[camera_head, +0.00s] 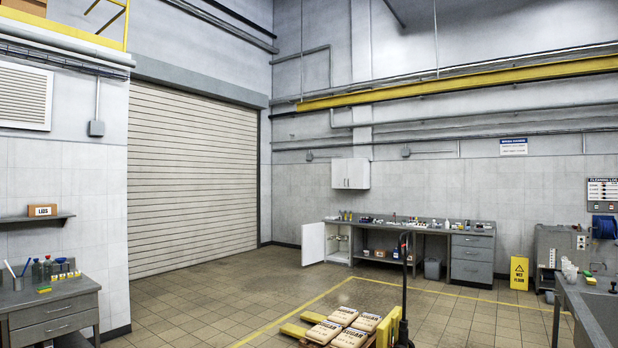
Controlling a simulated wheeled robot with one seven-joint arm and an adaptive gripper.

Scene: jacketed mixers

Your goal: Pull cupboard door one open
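A white door (313,243) stands swung open at the left end of the long grey counter (420,226) by the far wall. The compartment (338,240) beside it shows its inside, with pipework in it. A white wall cupboard (350,173) hangs above the counter, and its two doors look shut. No label tells which of these is cupboard door one. My gripper is not in this view, so nothing shows of its place or what it holds.
A pallet jack (404,285) with yellow forks and several sacks (342,316) stands in the near middle. A drawer bench (50,312) is at left, a steel bench (590,310) at right. A yellow floor sign (519,273) stands by the wall. Tiled floor (220,297) is clear left of the pallet jack.

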